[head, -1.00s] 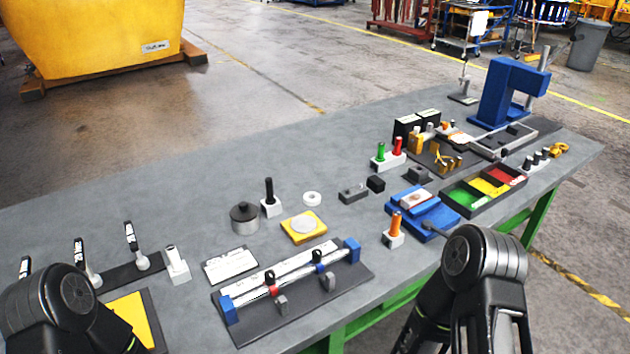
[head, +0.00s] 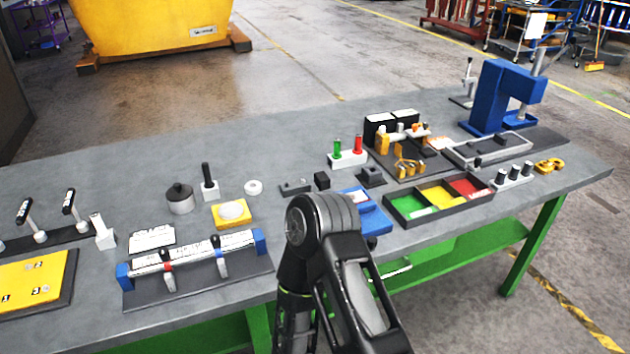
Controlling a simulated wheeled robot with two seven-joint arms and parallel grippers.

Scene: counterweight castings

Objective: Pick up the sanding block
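I cannot tell for sure which item is the sanding block. Several small dark blocks lie near the middle of the bench: a flat grey block (head: 295,187), a black cube (head: 321,180) and a dark grey block (head: 372,177) with a raised top. None is held. My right arm rises in front of the bench's near edge and covers part of the blue fixture (head: 372,215). Its gripper is not visible. My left arm and gripper are out of view.
A three-colour tray (head: 438,200) sits right of my arm. A clamp fixture (head: 195,268) and a yellow board (head: 35,282) lie to the left. A blue press (head: 503,95) stands at the back right. The bench's back left (head: 110,165) is clear.

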